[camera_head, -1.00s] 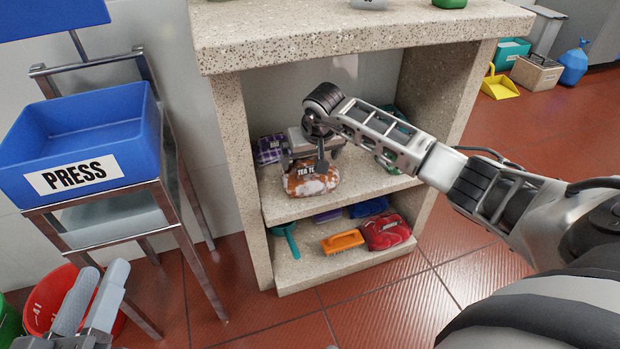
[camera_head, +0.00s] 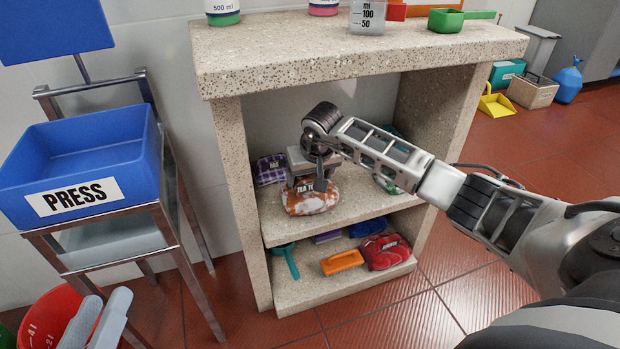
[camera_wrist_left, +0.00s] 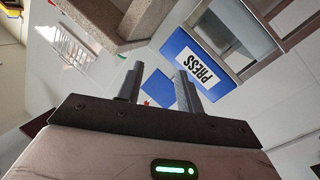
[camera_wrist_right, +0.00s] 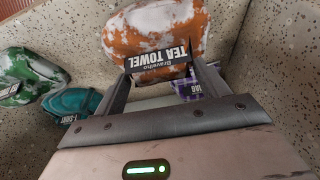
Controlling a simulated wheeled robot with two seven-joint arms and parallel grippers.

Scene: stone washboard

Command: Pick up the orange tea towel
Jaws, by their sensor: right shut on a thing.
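The orange and white tea towel (camera_head: 318,203), a folded bundle with a black "TEA TOWEL" label, sits on the middle shelf of the stone washboard unit (camera_head: 238,190). My right gripper (camera_head: 309,182) reaches in from the right and is shut on the tea towel. In the right wrist view the tea towel (camera_wrist_right: 155,30) bulges beyond the fingertips, its label between the fingers. I cannot tell whether it is clear of the shelf. My left gripper (camera_head: 97,318) is open and empty at the lower left, its fingers apart in the left wrist view (camera_wrist_left: 158,85).
A purple checked rag (camera_head: 270,171) lies left of the towel; green and teal cloths (camera_wrist_right: 70,103) lie on its other side. The stone top (camera_head: 340,62) overhangs the shelf. A blue PRESS tray (camera_head: 130,150) stands on a metal frame at left, above a red bucket (camera_head: 58,308).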

